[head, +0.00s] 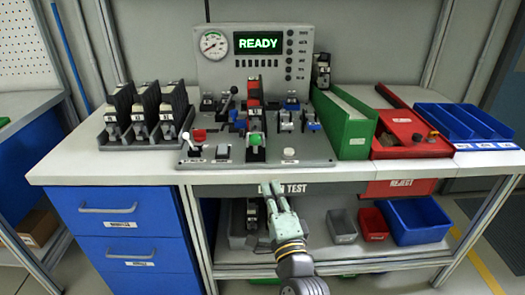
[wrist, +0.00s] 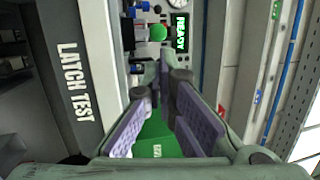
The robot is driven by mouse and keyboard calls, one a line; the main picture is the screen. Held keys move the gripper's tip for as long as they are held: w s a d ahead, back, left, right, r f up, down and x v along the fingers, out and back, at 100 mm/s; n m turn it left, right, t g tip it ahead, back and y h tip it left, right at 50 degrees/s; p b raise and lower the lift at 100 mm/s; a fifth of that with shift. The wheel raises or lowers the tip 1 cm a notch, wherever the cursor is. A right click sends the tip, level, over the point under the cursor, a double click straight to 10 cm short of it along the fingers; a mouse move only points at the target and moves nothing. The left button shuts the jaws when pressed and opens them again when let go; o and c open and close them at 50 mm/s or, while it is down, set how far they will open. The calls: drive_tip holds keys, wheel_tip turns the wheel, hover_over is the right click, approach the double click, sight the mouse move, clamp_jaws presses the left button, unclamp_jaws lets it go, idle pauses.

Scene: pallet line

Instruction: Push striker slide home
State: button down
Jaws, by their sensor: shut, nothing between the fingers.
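The latch test fixture (head: 300,160) stands on the bench, with a slide in its middle that carries a green knob (head: 257,140) and a red block (head: 254,88) behind it. I take this slide to be the striker slide; how far in it sits cannot be told. The green knob also shows in the wrist view (wrist: 157,33), beyond the fingertips. My gripper (head: 272,187) is shut and empty, in front of the bench's front edge and apart from the knob. Its purple-padded fingers show in the wrist view (wrist: 166,76).
A panel reading READY (head: 258,43) with a gauge stands behind the fixture. Black racks (head: 145,115) stand left. A green bin (head: 346,125), a red reject box (head: 405,140) and blue trays (head: 465,120) stand right. A white-capped lever (head: 186,137) and a white button (head: 289,151) flank the knob.

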drive_tip(key=shift+w+a+b, duration=0.15)
drive_tip(key=shift+w+b, duration=0.05)
drive_tip(key=shift+b, duration=0.25)
drive_tip(key=b, duration=0.3)
approach(259, 139)
drive_tip(key=x, duration=0.3)
drive_tip(key=a+x, duration=0.1)
drive_tip(key=x, duration=0.1)
drive_tip(key=shift+w+f, duration=0.2)
drive_tip(key=shift+w, duration=0.4)
drive_tip(key=w, duration=0.5)
drive_tip(key=shift+w+p, duration=0.3)
drive_tip(key=shift+w, duration=0.05)
drive_tip(key=shift+r, duration=0.1)
